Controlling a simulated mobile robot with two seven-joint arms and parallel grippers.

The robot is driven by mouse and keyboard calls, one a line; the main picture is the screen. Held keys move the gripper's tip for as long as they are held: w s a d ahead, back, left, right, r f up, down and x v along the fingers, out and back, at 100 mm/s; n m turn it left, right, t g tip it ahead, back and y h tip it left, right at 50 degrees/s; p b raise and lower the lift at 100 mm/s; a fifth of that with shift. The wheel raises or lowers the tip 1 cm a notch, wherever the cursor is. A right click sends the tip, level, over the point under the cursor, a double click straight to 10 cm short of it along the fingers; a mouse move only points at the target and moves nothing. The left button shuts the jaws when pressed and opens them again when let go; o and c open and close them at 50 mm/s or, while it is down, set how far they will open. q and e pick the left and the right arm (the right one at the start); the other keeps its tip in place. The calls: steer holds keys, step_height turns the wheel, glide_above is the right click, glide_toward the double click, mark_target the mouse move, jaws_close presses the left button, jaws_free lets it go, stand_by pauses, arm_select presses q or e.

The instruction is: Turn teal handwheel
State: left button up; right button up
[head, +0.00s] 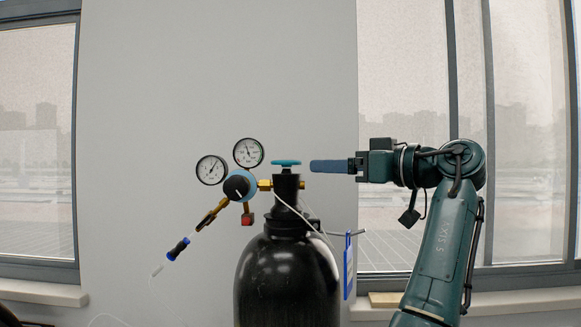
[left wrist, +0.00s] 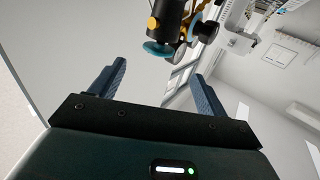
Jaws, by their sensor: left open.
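The teal handwheel (head: 287,163) sits on top of the valve of a black gas cylinder (head: 287,280) in the head view. My left gripper (head: 314,166) is level with the wheel, just to its right, with its blue fingers pointing left at it. A small gap shows between the fingertips and the wheel's rim. In the left wrist view the gripper (left wrist: 157,70) is open and empty. The teal wheel (left wrist: 158,48) shows just beyond the fingertips, roughly midway between them. My right gripper is not in view.
Two round gauges (head: 212,170) and a regulator with a blue-rimmed black knob (head: 237,187) stick out left of the valve. A hose fitting (head: 178,249) hangs lower left. A blue tag (head: 348,267) hangs right of the cylinder. The space above the wheel is clear.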

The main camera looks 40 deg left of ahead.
mark_target(291, 166)
arm_select(q)
steer(key=a, duration=1)
steer(key=shift+s+a, duration=0.2)
steer(key=shift+a, duration=0.2)
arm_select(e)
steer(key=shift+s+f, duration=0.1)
arm_select(q)
steer(key=shift+c, duration=0.6)
steer(key=c, duration=0.8)
